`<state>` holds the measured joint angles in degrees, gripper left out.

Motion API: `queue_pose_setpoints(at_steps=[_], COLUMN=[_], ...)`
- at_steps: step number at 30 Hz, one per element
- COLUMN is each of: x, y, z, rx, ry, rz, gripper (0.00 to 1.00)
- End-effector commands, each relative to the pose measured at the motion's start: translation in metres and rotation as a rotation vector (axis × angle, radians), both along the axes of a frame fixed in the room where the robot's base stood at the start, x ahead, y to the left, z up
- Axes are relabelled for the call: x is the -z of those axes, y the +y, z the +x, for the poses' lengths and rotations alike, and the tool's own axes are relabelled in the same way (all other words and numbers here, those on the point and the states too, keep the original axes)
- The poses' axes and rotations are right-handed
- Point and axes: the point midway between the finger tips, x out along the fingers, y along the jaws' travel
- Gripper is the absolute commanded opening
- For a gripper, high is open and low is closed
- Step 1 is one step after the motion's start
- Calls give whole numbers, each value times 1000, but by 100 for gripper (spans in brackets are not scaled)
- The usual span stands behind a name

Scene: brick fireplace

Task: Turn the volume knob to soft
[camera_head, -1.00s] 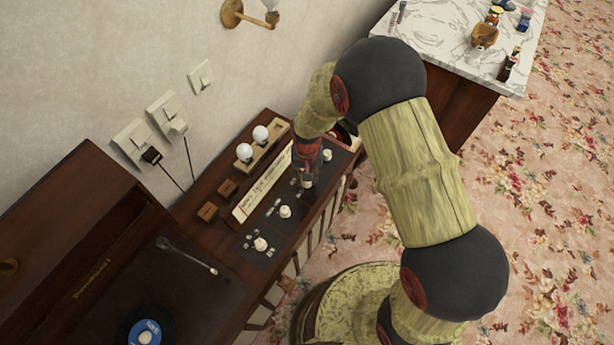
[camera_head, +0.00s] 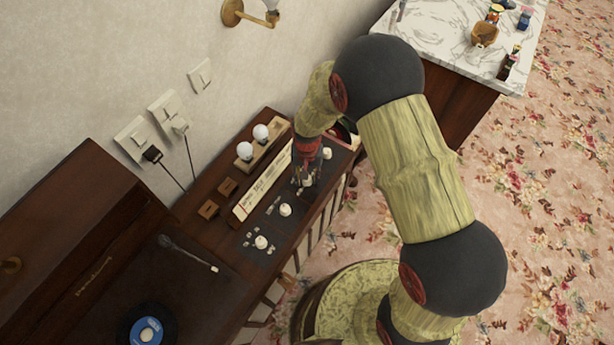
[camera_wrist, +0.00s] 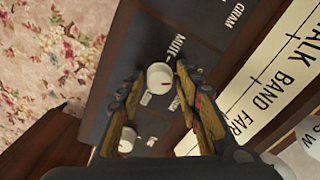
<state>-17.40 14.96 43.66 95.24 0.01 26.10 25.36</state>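A white knob (camera_wrist: 160,76) with a small red mark on its top stands on the dark control panel (camera_wrist: 115,75), beside a label that looks like "MUTE". My gripper (camera_wrist: 161,73) points down at it, with one finger on each side. The fingers are apart, and gaps seem to show between them and the knob. In the head view my gripper (camera_head: 306,180) is over the panel and mostly hides this knob. Two other white knobs (camera_head: 285,210) (camera_head: 261,242) are nearer the turntable, and another (camera_head: 327,153) is on the far side.
A long cream dial strip (camera_head: 262,184) runs beside the panel. Two round white bulbs (camera_head: 261,133) (camera_head: 245,150) stand in a wooden holder near the wall. A turntable with a blue-labelled record (camera_head: 147,331) is at lower left. A marble-topped counter (camera_head: 455,35) is at the upper right.

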Motion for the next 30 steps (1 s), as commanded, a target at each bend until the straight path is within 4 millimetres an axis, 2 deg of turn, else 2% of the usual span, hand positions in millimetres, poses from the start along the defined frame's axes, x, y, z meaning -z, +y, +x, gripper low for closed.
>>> queue_pose_setpoints(at_steps=[3, 14, 17, 30], x=[0, -5, -16, -99], y=[0, 0, 0, 0], z=[0, 1, 1, 1], rx=[0, 0, 0, 0], ry=[0, -1, -2, -3], rz=[0, 0, 1, 1], gripper=[43, 43, 43, 43])
